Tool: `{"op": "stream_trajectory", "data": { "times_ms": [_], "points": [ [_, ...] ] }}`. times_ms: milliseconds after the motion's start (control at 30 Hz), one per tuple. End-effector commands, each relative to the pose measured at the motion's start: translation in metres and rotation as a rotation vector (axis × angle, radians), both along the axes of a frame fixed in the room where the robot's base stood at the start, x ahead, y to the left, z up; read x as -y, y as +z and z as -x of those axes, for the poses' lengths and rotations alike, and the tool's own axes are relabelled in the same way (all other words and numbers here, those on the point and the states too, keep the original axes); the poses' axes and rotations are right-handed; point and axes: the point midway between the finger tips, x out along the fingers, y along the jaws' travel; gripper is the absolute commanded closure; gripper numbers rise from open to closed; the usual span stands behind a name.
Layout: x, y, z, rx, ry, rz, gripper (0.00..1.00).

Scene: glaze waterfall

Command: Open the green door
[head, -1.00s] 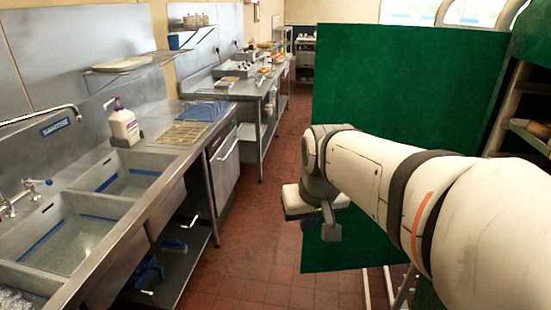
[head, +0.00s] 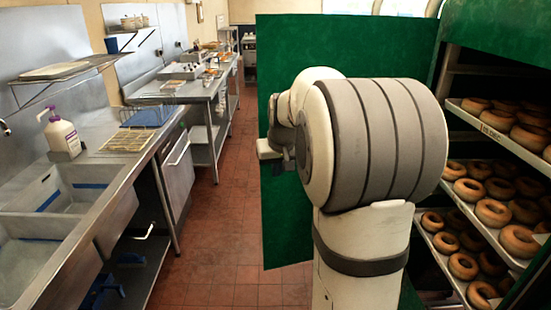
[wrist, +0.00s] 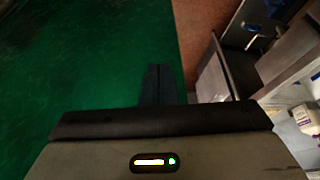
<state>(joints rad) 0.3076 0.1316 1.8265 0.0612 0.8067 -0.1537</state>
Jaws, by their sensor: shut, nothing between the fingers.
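The green door (head: 350,40) stands swung out from the green cabinet at the right, with the cabinet's shelves exposed beside it. In the wrist view the door's green face (wrist: 80,70) fills the left and middle. My gripper (head: 270,150) is in front of the door near its left edge, partly hidden behind my arm. In the wrist view its dark fingers (wrist: 158,85) are together and empty, seen against the door near its edge. I cannot tell whether they touch it. No handle shows.
Cabinet trays (head: 505,139) hold several doughnuts at the right. A steel sink counter (head: 115,170) with a white pump bottle (head: 62,135) runs along the left. The red tiled floor (head: 225,215) between counter and door is clear.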

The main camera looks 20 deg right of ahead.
Motion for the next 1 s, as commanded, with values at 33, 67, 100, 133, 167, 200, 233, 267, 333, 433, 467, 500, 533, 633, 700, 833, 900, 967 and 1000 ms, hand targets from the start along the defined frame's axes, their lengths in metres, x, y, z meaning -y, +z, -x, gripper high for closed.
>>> {"op": "stream_trajectory", "data": {
  "times_ms": [33, 67, 100, 133, 167, 200, 233, 267, 333, 433, 467, 500, 533, 633, 700, 833, 900, 967, 1000],
  "points": [
    [0.001, -0.01, -0.004, -0.005, 0.0, -0.002, 1.0],
    [0.001, -0.017, -0.006, -0.006, 0.0, -0.002, 1.0],
    [0.002, -0.025, -0.009, -0.005, 0.0, -0.002, 1.0],
    [0.002, -0.031, -0.012, -0.006, 0.0, -0.002, 1.0],
    [0.002, -0.037, -0.014, -0.005, 0.0, -0.002, 1.0],
    [0.003, -0.043, -0.017, -0.004, 0.0, -0.002, 1.0],
    [0.004, -0.038, -0.024, -0.001, 0.0, 0.0, 1.0],
    [0.005, -0.037, -0.028, 0.0, 0.0, 0.0, 1.0],
    [0.007, -0.038, -0.037, -0.001, 0.0, 0.0, 1.0],
    [0.009, -0.038, -0.047, 0.0, 0.0, 0.0, 1.0],
    [0.01, -0.038, -0.049, 0.0, 0.0, 0.0, 1.0],
    [0.01, -0.039, -0.051, 0.0, -0.001, 0.0, 1.0],
    [0.01, -0.039, -0.052, 0.0, -0.001, 0.0, 1.0],
    [0.011, -0.039, -0.055, 0.0, -0.001, 0.0, 1.0],
    [0.011, -0.04, -0.055, 0.0, -0.001, 0.0, 1.0],
    [0.011, -0.04, -0.055, 0.0, -0.001, 0.0, 1.0],
    [0.011, -0.04, -0.055, 0.0, -0.001, 0.0, 1.0],
    [0.012, -0.04, -0.055, 0.0, -0.003, 0.0, 1.0],
    [0.014, -0.039, -0.057, 0.0, -0.009, 0.0, 1.0]
  ]
}}
